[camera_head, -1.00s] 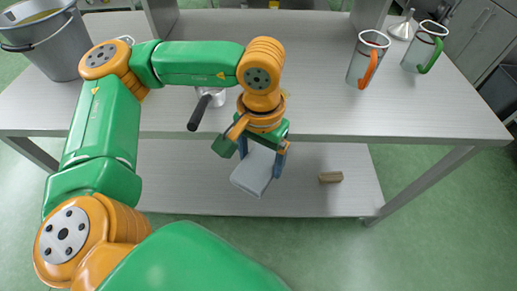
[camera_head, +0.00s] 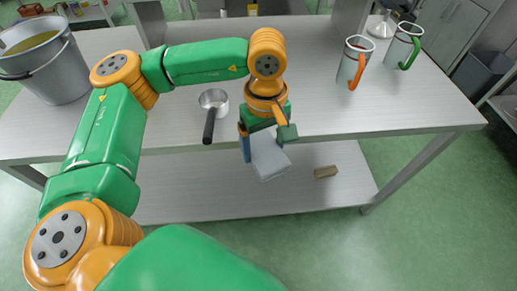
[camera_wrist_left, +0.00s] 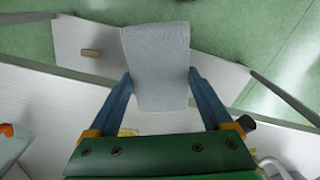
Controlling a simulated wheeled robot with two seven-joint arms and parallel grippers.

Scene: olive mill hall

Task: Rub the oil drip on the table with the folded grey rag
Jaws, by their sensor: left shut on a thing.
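My left gripper (camera_head: 264,145) is shut on the folded grey rag (camera_head: 270,160). In the head view the rag hangs at the table's front edge, seen against the lower shelf. The left wrist view shows the rag (camera_wrist_left: 158,65) between the two blue fingers of the left gripper (camera_wrist_left: 160,88). The table (camera_head: 330,115) has a pale grey top. A small yellow patch (camera_wrist_left: 128,132) shows beside one finger in the wrist view; I cannot tell surely that it is the oil drip. No drip shows in the head view, where my arm hides part of the tabletop. My right gripper is out of view.
A small saucepan (camera_head: 213,100) stands left of my gripper, its dark handle toward the front edge. A metal bucket (camera_head: 45,62) stands at the left. Mugs with an orange handle (camera_head: 354,62) and a green handle (camera_head: 402,46) stand at the right. A wooden block (camera_head: 325,172) lies on the lower shelf.

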